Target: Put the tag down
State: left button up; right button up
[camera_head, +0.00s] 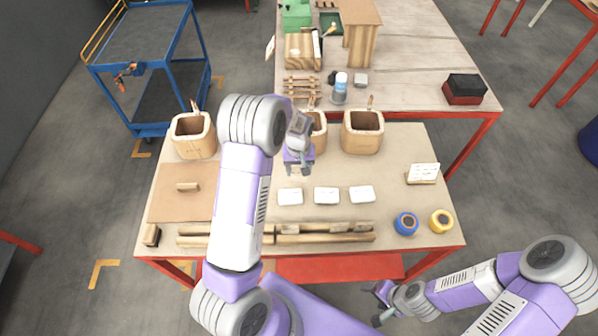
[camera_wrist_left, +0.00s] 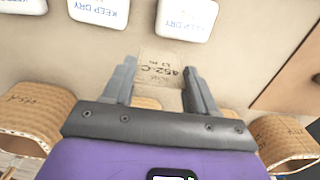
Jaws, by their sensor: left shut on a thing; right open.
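The tag (camera_wrist_left: 163,72) is a flat tan card with dark print reading 452-C. It shows between the fingers of my left gripper (camera_wrist_left: 160,82) in the left wrist view, and the gripper is shut on it. In the head view, my left gripper (camera_head: 299,168) hangs over the table, behind the row of white packets; the tag cannot be made out there. My right gripper (camera_head: 381,303) is open and empty, low in front of the table's front edge.
White KEEP DRY packets (camera_head: 326,195) lie in a row. Wooden bars (camera_head: 325,237) lie along the front. Blue (camera_head: 406,223) and yellow (camera_head: 441,221) rolls sit front right. Bare table lies right of centre.

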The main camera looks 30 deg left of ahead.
aim_at(299, 174)
pick_arm(q)
notch_tip(299, 174, down, 2)
jog(key=shift+w+f, duration=0.1)
jog(key=shift+f+b, duration=0.55)
jog(key=o, duration=1)
jog(key=shift+r+p, duration=0.45)
jog(key=shift+r, duration=0.05)
notch_tip(299, 174, up, 12)
jog(key=shift+r+p, duration=0.15)
jog(key=shift+p, duration=0.4)
